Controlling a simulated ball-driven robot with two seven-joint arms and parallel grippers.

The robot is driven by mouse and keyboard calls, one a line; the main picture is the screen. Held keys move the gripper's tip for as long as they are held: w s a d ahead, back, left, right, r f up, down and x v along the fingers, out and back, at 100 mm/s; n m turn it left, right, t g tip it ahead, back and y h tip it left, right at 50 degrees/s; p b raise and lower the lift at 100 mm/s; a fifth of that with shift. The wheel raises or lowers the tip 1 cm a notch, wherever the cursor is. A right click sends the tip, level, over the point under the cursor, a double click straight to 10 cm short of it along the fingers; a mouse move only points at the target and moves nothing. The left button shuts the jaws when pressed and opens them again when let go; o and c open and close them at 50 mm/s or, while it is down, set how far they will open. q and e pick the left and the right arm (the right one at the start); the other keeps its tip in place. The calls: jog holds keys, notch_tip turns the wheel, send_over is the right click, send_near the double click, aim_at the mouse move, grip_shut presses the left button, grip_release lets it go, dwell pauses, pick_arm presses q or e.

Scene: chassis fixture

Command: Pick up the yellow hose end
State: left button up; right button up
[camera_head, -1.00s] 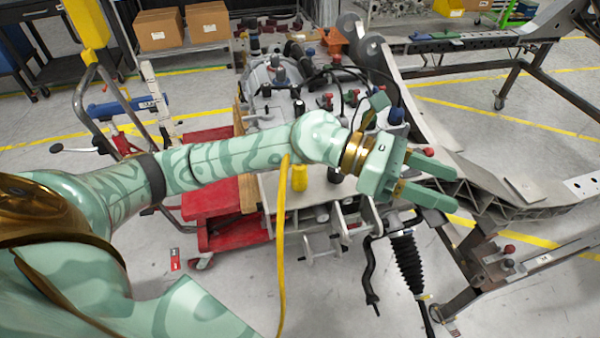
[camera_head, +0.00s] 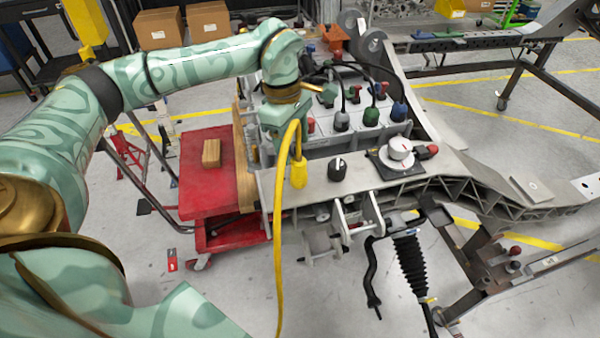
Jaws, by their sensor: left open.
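The yellow hose end (camera_head: 298,174) is a short yellow cylinder standing upright on the grey chassis plate. Its yellow hose (camera_head: 279,235) loops up from its top, passes in front of my left gripper, and hangs down past the plate's left edge. My left gripper (camera_head: 284,146) points down just above and slightly left of the hose end. It is open, and the hose hides part of its fingers. I cannot tell whether a finger touches the hose. My right gripper is not in view.
A black knob (camera_head: 337,170) and a white round dial (camera_head: 400,149) are right of the hose end. Plugs with cables, one blue (camera_head: 398,111), stand behind. A red cart (camera_head: 205,184) with a wooden block (camera_head: 211,153) is at the left.

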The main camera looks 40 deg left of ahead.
aim_at(297, 159)
pick_arm(q)
jog(key=f, duration=0.2)
jog(key=d+f+b, duration=0.1)
jog(key=f, duration=0.1)
jog(key=f+b, duration=0.1)
jog(key=f, duration=0.2)
jog(key=shift+s+d, duration=0.3)
jog(key=shift+d, duration=0.1)
jog(key=shift+r, duration=0.15)
jog(key=c, duration=1.3)
